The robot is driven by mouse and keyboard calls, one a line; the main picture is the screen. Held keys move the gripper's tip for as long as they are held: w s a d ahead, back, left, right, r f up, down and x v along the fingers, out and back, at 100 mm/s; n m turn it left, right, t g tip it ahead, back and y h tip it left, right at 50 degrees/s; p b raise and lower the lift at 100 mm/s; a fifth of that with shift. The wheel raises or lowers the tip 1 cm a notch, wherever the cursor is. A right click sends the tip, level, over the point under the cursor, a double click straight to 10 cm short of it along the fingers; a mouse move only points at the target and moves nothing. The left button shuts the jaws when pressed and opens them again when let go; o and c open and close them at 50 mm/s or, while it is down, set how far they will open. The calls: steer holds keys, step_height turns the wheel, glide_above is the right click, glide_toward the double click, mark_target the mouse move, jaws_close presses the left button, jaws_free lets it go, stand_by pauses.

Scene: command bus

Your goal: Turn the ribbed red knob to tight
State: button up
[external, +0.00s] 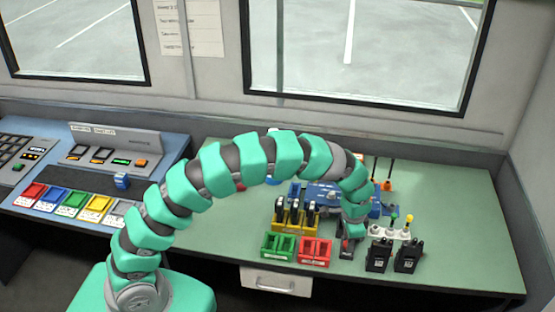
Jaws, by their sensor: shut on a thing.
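My gripper (349,238) reaches down at the front middle of the green table and is shut. A small red and dark part (346,251) shows right at its tips; I take it to be the red knob. Its ribs and any tight mark are too small to read, and the jaws hide part of it. A second bit of red (241,185) shows beside my arm further left, mostly hidden.
Green (278,247) and red (315,250) trays stand left of my gripper, a yellow rack (294,222) behind them. Two black devices (379,256) and a white stand (390,231) are close on the right. The green table (460,220) is clear further right.

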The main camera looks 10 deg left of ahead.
steer(key=o, duration=1)
step_height(320, 180, up, 14)
steer(key=shift+f, duration=0.15)
